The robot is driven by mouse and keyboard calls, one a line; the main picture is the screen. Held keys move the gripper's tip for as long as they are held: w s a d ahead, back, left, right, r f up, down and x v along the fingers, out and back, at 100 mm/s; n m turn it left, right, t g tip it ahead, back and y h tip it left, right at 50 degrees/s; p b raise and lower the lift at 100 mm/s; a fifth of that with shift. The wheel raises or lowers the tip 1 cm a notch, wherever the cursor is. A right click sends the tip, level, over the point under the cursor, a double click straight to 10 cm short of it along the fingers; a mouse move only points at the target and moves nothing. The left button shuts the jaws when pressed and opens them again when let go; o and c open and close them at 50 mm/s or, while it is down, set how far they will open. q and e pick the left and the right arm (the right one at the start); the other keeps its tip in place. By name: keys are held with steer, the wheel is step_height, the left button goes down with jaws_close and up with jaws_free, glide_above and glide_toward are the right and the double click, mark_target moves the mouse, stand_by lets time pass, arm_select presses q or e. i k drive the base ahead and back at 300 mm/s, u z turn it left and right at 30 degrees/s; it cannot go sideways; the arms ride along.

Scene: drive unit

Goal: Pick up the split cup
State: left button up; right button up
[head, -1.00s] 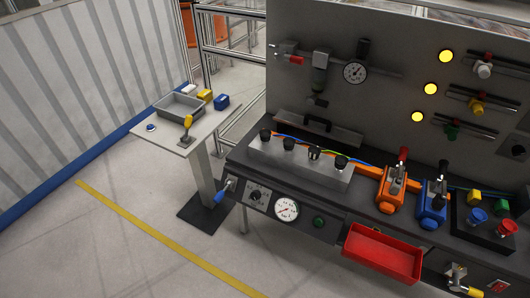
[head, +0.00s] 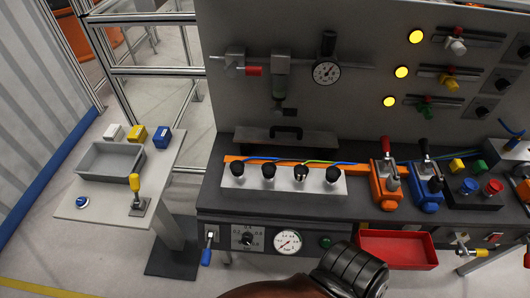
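Several black cups (head: 269,172) stand upright in a row on a white block (head: 285,187) on the bench. The third from the left (head: 301,173) has a pale mark near its top, unlike the others; it is too small to tell whether this is a split. Part of my own arm, brown with a black ribbed end, comes in at the bottom in front of the bench, apart from the cups. No gripper fingers can be made out in the head view.
Orange (head: 386,187) and blue (head: 427,193) lever units stand right of the block. A red tray (head: 398,264) juts from the bench front. A side table (head: 105,207) at left holds a grey bin (head: 110,178) and a yellow-handled lever (head: 135,184). An upright panel (head: 225,95) closes the back.

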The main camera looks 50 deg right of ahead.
mark_target(300, 171)
steer(key=i, duration=1.1)
steer(key=z, duration=2.1)
